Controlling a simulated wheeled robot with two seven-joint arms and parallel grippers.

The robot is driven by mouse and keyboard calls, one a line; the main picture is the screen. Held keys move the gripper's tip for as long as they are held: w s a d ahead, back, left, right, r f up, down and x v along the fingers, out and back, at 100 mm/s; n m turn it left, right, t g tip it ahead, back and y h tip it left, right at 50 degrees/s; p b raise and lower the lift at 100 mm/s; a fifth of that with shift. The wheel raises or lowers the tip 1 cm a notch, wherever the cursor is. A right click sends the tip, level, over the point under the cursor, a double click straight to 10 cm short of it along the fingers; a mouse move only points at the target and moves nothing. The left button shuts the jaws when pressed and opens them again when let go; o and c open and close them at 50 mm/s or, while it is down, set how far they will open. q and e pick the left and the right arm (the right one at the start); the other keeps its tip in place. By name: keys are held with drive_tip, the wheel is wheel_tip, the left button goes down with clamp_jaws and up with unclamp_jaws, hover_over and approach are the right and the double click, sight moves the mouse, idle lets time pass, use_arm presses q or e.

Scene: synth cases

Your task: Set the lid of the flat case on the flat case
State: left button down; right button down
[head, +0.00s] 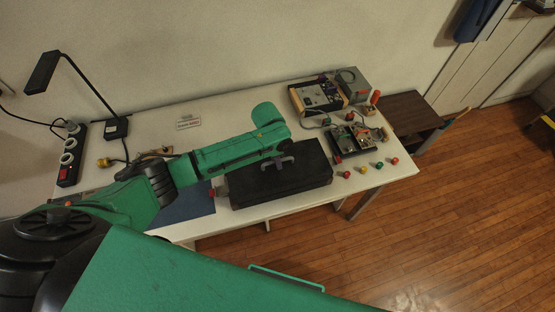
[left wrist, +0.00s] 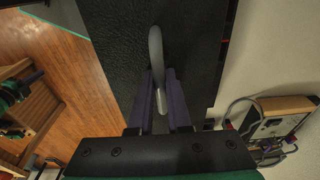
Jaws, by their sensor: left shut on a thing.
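The black lid of the flat case (head: 308,160) is a wide flat slab with a grey handle. In the left wrist view the lid (left wrist: 115,40) fills the upper middle, and its grey handle (left wrist: 155,48) stands between my fingers. My left gripper (head: 281,160) is shut on this handle; its two fingers also show in the left wrist view (left wrist: 163,85). The flat case (head: 285,198) shows as a dark front side under the lid, near the table's front edge. I cannot tell whether a gap is left between lid and case. My right gripper is not in view.
A blue mat (head: 190,205) lies left of the case on the white table (head: 225,112). Several coloured knobs (head: 363,169) and a dark device (head: 350,140) are to the right. An instrument box (head: 318,95) stands behind. A lamp (head: 118,126) and power strip (head: 70,155) are at left.

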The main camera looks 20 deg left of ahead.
use_arm(q)
drive_tip(key=shift+f, duration=0.45)
drive_tip(key=c, duration=0.8)
unclamp_jaws()
drive_tip(key=shift+r, duration=0.1)
drive_tip(key=r, duration=0.4)
drive_tip(key=a+r+b, duration=0.1)
drive_tip(key=r, duration=0.4)
drive_tip(key=s+r+b, duration=0.1)
drive_tip(key=r, duration=0.4)
drive_tip(key=shift+a+r, duration=0.2)
